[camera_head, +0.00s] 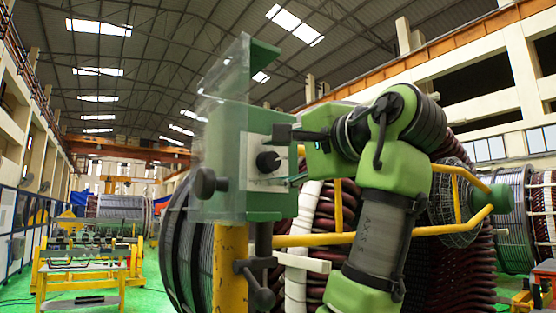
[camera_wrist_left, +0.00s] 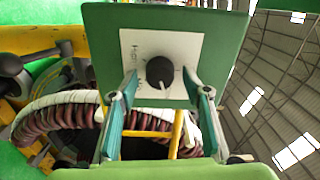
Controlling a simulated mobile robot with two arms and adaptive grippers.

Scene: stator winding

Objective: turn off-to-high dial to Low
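The black round dial (camera_head: 268,162) sits on a white plate (camera_head: 252,178) on the side of a green box (camera_head: 228,130). In the left wrist view the dial (camera_wrist_left: 160,72) faces me, with a pale pointer line toward its lower edge. Dark lettering is on the plate (camera_wrist_left: 133,45) left of the dial; I cannot read it all. My left gripper (camera_head: 286,157) is open in front of the plate. In the wrist view its two fingers (camera_wrist_left: 160,88) stand left and right of the dial, apart from it. My right gripper is not in view.
A clear cover (camera_head: 222,75) surrounds part of the box. A yellow post (camera_head: 230,270) and rails stand below it. A large stator with dark red windings (camera_head: 455,270) is close behind my left arm. A yellow cart (camera_head: 85,270) stands on the green floor at left.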

